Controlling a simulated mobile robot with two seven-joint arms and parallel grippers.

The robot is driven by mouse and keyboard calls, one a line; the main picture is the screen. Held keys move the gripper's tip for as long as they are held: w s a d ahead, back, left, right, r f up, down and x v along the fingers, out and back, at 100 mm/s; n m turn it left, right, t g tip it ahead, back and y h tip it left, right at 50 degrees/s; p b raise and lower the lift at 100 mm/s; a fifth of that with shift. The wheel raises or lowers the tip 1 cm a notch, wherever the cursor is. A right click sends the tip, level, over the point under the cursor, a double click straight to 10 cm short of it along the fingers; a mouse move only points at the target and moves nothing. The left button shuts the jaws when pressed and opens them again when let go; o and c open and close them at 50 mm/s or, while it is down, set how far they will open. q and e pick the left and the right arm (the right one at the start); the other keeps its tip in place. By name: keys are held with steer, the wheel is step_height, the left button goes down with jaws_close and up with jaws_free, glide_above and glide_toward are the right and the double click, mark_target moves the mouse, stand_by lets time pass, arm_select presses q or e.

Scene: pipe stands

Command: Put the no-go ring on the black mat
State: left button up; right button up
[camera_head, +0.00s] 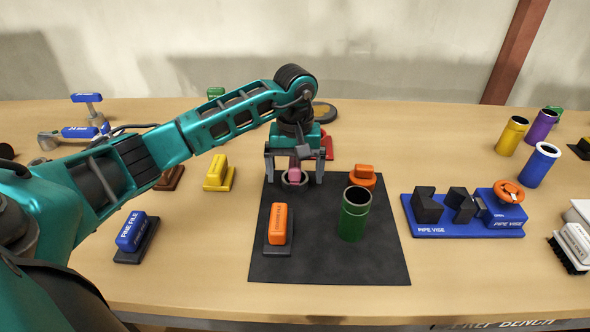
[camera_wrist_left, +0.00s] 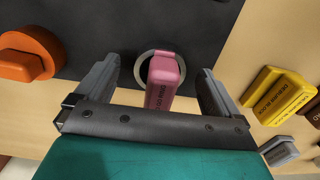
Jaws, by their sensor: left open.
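The no-go ring is a grey ring with a pink handle (camera_head: 294,174) at the far edge of the black mat (camera_head: 330,262). In the left wrist view, its pink handle (camera_wrist_left: 163,80) rises toward the camera, and the grey ring (camera_wrist_left: 143,66) lies over the dark mat (camera_wrist_left: 215,25) near its edge. My left gripper (camera_head: 294,180) points down over it, open, with one finger on each side of the handle and gaps between. The lettering on the handle is too small to read surely. My right gripper is out of view.
On the mat are an orange-handled file (camera_head: 278,224), a green pipe (camera_head: 354,214) and an orange item (camera_head: 363,176). A blue pipe vise (camera_head: 462,230) stands right of it. A yellow block (camera_head: 218,173) and a blue fine file (camera_head: 133,232) are left. The mat's front is bare.

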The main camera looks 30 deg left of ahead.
mark_target(295, 162)
arm_select(q)
step_height(295, 162, up, 12)
stand_by(0.4)
stand_by(0.6)
